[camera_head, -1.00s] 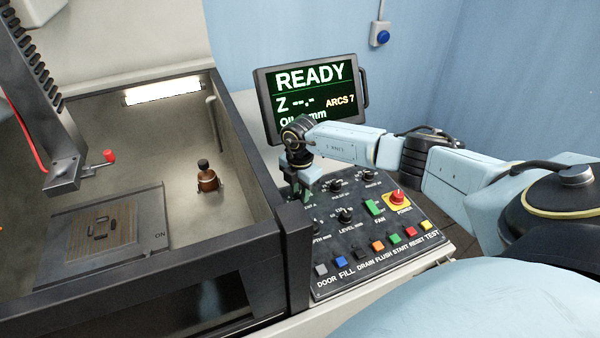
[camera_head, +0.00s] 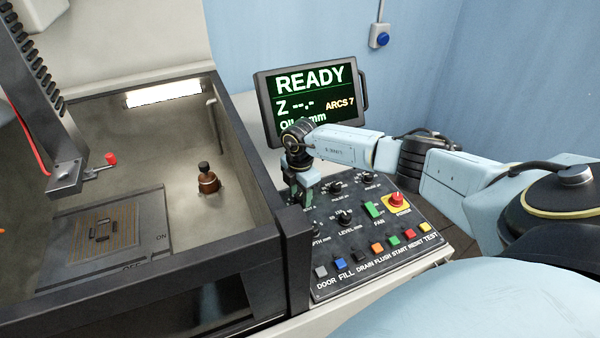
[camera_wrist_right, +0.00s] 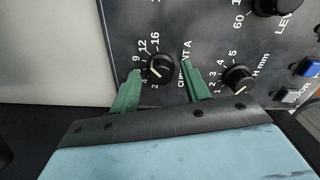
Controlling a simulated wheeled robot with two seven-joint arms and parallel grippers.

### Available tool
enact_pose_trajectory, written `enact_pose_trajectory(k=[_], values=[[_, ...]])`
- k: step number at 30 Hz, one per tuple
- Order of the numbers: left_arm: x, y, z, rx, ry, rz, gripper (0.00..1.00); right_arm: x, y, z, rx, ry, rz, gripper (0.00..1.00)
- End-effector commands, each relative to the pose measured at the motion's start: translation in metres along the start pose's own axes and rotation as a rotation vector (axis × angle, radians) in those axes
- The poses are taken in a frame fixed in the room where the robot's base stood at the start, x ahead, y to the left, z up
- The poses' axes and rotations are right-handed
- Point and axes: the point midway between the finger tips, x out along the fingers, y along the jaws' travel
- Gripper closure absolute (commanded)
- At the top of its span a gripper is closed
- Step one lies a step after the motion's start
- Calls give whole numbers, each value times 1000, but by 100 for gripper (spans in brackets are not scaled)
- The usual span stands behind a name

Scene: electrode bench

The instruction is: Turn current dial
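The current dial (camera_wrist_right: 160,66) is a round black knob with a white pointer mark, beside the label "CURRENT A" in the right wrist view. Its pointer faces the low end of its scale, at the lower left. My right gripper (camera_wrist_right: 164,70) has green fingers set apart, with the dial between their tips. A gap shows on the dial's right side, so no firm grip is visible. In the head view my right gripper (camera_head: 303,196) is low over the far left part of the control panel (camera_head: 322,262) and hides the dial. My left gripper is not in view.
Another knob, marked in mm (camera_wrist_right: 238,78), sits close to the right finger. The panel also has a red emergency button (camera_head: 397,200), a green fan switch (camera_head: 374,209) and a row of coloured buttons. A screen (camera_head: 312,95) reading READY stands behind my wrist. The tank wall (camera_head: 296,250) rises at left.

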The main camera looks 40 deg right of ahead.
Motion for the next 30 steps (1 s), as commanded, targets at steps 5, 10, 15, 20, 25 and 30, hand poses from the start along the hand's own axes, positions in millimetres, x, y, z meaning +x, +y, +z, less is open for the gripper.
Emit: enact_pose_trajectory(k=[5, 10, 15, 20, 25, 30], values=[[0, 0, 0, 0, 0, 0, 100, 0, 0, 0, -1, 1, -1, 52], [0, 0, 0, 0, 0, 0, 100, -3, 0, 0, -1, 1, 0, 52], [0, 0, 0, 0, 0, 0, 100, -27, 0, 0, -3, 1, 3, 52], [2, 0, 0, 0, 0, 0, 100, -63, 1, 0, -2, 0, 5, 52], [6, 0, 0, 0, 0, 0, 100, -99, 0, 0, 0, -1, 2, 52], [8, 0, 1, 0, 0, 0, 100, -123, 0, 0, -1, 0, 1, 52]])
